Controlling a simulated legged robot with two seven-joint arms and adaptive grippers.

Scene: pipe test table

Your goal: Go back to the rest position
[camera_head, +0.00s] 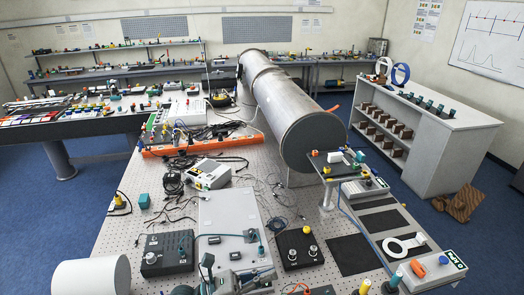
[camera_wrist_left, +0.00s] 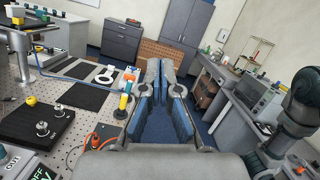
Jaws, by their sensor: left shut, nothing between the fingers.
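My left gripper shows large in the left wrist view (camera_wrist_left: 161,72). Its two blue-sided fingers lie close together at the tips, with nothing held between them. In the head view, grey parts that look like my left gripper (camera_head: 207,270) show at the bottom edge, in front of the metal panel; its fingers are hard to make out there. My right gripper does not show in either view. A dark arm link, likely mine, stands at the right edge of the left wrist view.
The perforated table (camera_head: 118,232) bears a large grey pipe (camera_head: 300,110), a dark box with knobs (camera_head: 168,252), a black two-knob box (camera_head: 298,248) and loose cables. A white shelf (camera_head: 440,130) stands at right.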

